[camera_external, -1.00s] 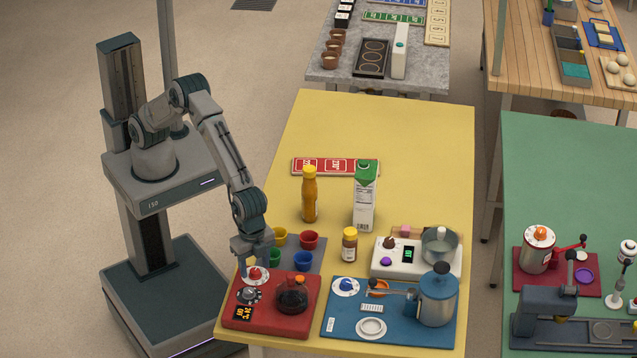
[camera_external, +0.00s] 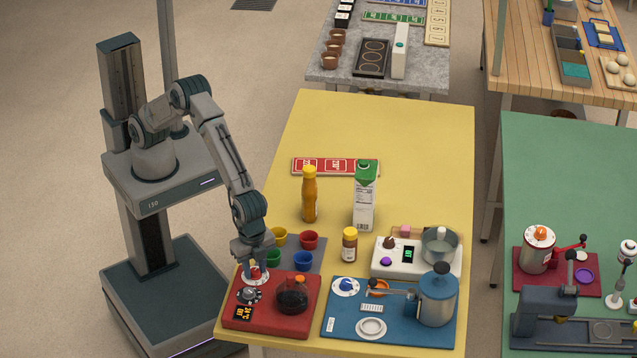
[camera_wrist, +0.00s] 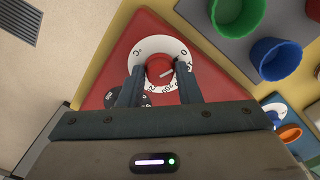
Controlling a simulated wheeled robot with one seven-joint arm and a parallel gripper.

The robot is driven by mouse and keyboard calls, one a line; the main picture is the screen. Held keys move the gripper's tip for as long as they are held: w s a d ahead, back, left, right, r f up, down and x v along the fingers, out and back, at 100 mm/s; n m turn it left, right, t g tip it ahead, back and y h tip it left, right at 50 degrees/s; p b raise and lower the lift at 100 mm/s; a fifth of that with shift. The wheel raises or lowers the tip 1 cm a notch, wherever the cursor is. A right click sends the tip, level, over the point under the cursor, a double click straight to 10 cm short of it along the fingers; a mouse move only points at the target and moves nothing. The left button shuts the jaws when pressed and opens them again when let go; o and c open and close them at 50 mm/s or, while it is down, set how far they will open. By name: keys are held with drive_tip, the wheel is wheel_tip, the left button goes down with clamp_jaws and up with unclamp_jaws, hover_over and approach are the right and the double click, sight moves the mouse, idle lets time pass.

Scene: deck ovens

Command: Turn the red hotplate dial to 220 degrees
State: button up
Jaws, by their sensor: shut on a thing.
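The red hotplate (camera_external: 241,313) sits at the near left corner of the yellow table. Its red dial (camera_wrist: 160,69), on a white numbered disc (camera_wrist: 141,47), is at the plate's back left. My gripper (camera_wrist: 160,78) points down at the dial, its two dark fingers on either side of the knob and shut on it. In the external view the fingers partly cover the dial (camera_external: 255,273). A light pointer mark shows on the knob, but I cannot read which number it points to. A small display (camera_external: 243,313) on the plate's front glows orange; its digits are too small to read.
A dark round pot (camera_external: 292,297) stands on the hotplate. Several coloured cups on a grey tray (camera_external: 318,246) are close behind my gripper. A blue board (camera_external: 345,322) with a blue pot (camera_external: 437,300) lies to the right. The table's back half is mostly clear.

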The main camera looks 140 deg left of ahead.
drive_tip(key=m, duration=1.3)
drive_tip(key=shift+r+m, duration=0.1)
drive_tip(key=shift+m, duration=0.3)
drive_tip(key=m+p, duration=0.1)
drive_tip(key=m, duration=0.2)
drive_tip(key=m+p, duration=0.1)
drive_tip(key=m, duration=0.3)
drive_tip(key=m+p, duration=0.2)
drive_tip(key=m, duration=0.4)
drive_tip(key=shift+m, duration=0.3)
